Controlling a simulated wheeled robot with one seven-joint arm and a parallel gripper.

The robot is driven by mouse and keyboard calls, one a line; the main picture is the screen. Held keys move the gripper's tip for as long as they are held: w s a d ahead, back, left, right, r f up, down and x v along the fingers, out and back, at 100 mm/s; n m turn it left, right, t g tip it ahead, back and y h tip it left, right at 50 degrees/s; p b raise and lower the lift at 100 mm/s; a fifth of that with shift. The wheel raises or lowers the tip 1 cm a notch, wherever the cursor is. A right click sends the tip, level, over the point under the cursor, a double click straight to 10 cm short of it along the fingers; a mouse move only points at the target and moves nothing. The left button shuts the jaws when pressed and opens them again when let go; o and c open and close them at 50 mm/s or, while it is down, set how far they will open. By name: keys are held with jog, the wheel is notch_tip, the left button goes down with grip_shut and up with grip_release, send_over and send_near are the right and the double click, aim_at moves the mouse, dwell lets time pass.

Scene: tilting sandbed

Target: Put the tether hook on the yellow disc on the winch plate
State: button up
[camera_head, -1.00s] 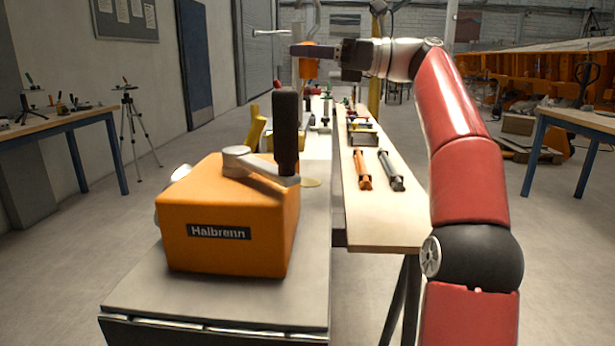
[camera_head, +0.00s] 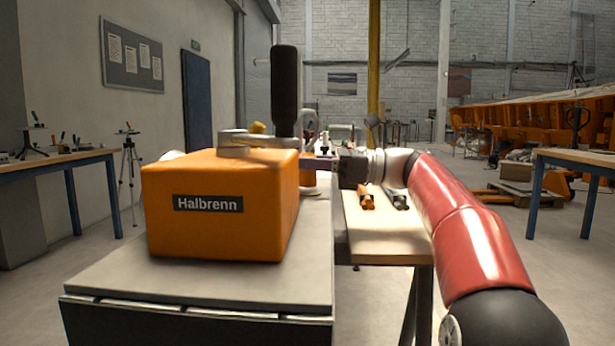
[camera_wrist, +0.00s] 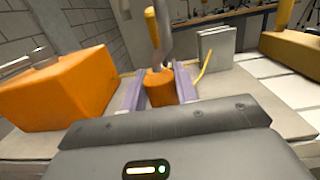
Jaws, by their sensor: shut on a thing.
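My gripper (camera_head: 322,163) is shut on the orange block of the tether hook (camera_wrist: 160,90), between its two pale fingers in the wrist view. The hook's grey curved part (camera_wrist: 164,42) rises above the block. My gripper is low over the grey winch plate (camera_head: 200,285), just right of the orange winch. The yellow disc cannot be made out now in either view. I cannot tell whether the hook touches the plate.
The orange Halbrenn winch (camera_head: 215,210) stands close left, its black crank handle (camera_head: 284,90) upright. A wooden bench (camera_head: 385,235) with tools stands to the right. In the wrist view, a yellow post (camera_wrist: 151,27) and grey block (camera_wrist: 215,48) stand beyond the hook.

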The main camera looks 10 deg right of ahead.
jog(key=shift+f, duration=0.5)
jog(key=shift+f, duration=0.15)
jog(key=o, duration=0.9)
jog(key=shift+r, duration=0.25)
jog(key=p+v, duration=0.2)
jog(key=v, duration=1)
jog(key=shift+f, duration=0.1)
